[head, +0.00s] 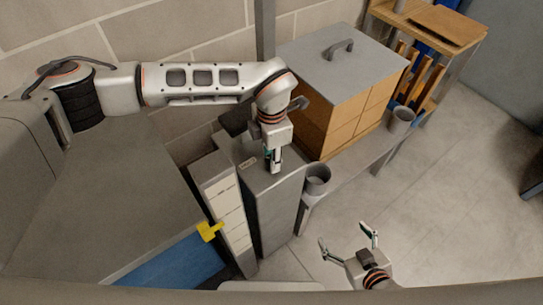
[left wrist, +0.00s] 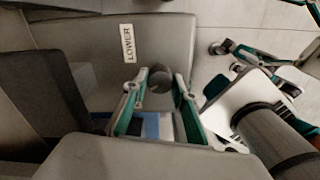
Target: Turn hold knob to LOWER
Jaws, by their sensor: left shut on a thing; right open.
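The grey cabinet (head: 274,212) stands in the middle of the head view. A small pale label (head: 247,162) lies on its top; in the left wrist view the label (left wrist: 127,43) reads LOWER. My left gripper (head: 274,168) points down at the cabinet top. In the left wrist view its fingers are shut on the dark round hold knob (left wrist: 160,80), to the lower right of the label. The knob is hidden by the gripper in the head view, and I cannot tell which way it points. My right gripper (head: 345,238) is open and empty above the floor, right of the cabinet.
A pale panel box (head: 229,212) with a yellow piece (head: 209,232) stands left of the cabinet. A grey cup (head: 317,180) is at its right. A wooden box with a grey lid (head: 330,62) stands behind on a bench.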

